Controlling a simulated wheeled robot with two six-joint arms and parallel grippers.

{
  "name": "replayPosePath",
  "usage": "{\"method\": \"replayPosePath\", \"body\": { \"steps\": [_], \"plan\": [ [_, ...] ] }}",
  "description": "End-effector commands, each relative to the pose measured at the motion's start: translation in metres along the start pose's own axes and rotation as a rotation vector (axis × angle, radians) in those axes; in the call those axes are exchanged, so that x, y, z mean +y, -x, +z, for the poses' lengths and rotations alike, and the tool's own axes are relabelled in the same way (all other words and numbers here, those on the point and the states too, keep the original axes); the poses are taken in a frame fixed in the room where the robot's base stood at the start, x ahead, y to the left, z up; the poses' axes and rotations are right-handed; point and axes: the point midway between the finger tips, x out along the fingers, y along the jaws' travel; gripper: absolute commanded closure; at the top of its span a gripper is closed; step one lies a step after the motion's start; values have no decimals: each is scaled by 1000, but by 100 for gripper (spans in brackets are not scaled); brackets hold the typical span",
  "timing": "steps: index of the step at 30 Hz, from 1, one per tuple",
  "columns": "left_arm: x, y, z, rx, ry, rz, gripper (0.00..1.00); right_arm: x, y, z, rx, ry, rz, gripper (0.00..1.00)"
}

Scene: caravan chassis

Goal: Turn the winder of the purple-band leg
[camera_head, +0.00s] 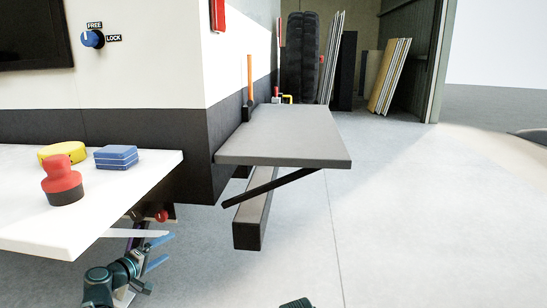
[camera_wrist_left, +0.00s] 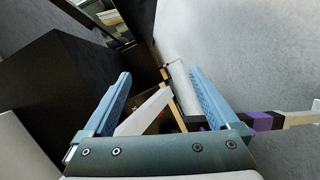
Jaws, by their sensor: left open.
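My left gripper (camera_head: 157,251) is open below the white shelf, its two blue fingers apart. In the left wrist view its fingers (camera_wrist_left: 165,98) spread on either side of a pale bar (camera_wrist_left: 146,112). I cannot tell whether this bar is part of a winder, and nothing appears clamped. A purple band (camera_wrist_left: 262,121) on a pale leg shows to the right of the right finger, partly behind it. In the head view a small purple patch (camera_head: 130,238) shows beside my arm.
The white shelf (camera_head: 120,210) overhangs my left arm and carries a red-topped stamp (camera_head: 63,182), a yellow piece (camera_head: 62,152) and a blue block (camera_head: 116,157). A grey folding table (camera_head: 285,135) and dark beam (camera_head: 249,225) stand to the right.

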Motion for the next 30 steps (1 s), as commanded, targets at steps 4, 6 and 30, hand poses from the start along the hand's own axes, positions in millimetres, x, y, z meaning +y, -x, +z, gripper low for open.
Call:
{"method": "replayPosePath", "body": {
  "steps": [4, 6, 30],
  "plan": [
    [17, -28, 112, -272, -152, -123, 6, 2, 20, 1, 0, 2, 0, 50],
    [18, -32, 163, -402, -234, -192, 6, 3, 27, 2, -1, 3, 1, 50],
    [24, 114, 380, -1139, -1083, -977, 6, 11, 104, 6, -2, 11, 2, 50]
  ]
}}
